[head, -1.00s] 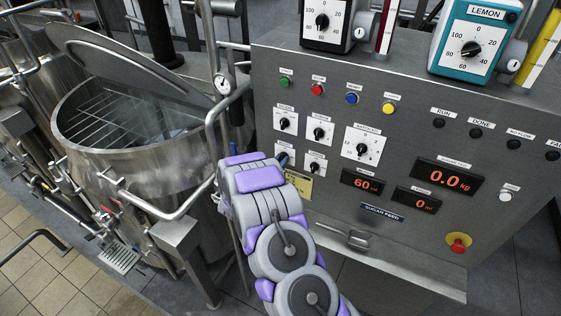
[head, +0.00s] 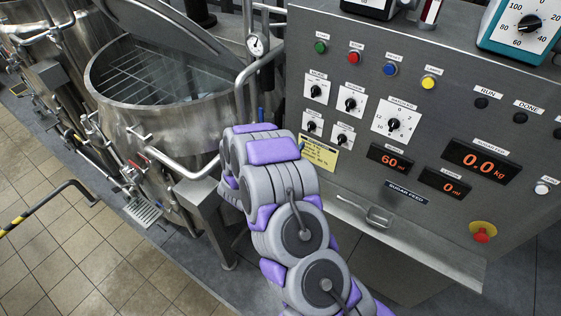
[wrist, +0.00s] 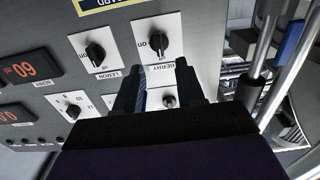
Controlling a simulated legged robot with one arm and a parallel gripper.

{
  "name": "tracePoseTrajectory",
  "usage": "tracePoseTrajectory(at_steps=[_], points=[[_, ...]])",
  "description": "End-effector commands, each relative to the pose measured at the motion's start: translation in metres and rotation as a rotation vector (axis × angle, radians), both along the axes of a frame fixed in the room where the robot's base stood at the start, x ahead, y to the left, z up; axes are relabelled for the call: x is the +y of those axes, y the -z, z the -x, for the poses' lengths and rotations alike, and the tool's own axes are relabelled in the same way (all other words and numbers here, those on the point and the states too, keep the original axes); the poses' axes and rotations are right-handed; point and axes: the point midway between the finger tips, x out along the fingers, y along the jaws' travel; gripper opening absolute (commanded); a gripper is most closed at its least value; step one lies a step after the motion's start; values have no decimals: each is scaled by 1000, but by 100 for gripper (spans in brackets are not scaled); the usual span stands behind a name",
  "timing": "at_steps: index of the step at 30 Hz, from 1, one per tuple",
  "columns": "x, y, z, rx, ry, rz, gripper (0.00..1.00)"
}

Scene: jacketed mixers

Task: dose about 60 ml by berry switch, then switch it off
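The berry switch (wrist: 157,40) is a black knob on a white plate; it shows upside down in the wrist view, with its BERRY label beneath it. In the head view the berry switch (head: 312,126) is at the lower left of the small knobs. The lemon switch (wrist: 95,53) is beside it. My gripper (wrist: 158,80) is open, its two dark fingers apart near the BERRY label, with nothing held between them. Whether they touch the panel I cannot tell. My arm hides the gripper in the head view. The displays read 60 ml (head: 390,160) and 0 ml (head: 444,186).
Coloured buttons run above, and a red stop button (head: 482,233) is at the lower right. An open steel mixer (head: 150,85) and pipes stand to the left. A panel handle (head: 378,217) sticks out below.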

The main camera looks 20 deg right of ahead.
Motion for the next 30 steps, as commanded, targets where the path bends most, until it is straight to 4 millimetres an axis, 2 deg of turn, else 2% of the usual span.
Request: tracePoseTrajectory(at_steps=[1,6,12,18,30], points=[[11,1,6,1,-5,-2,38],[36,1,26,1,-5,-3,38],[55,2,41,3,-2,-2,38],[62,2,48,3,-2,-1,38],[62,1,48,2,-1,-1,38]])
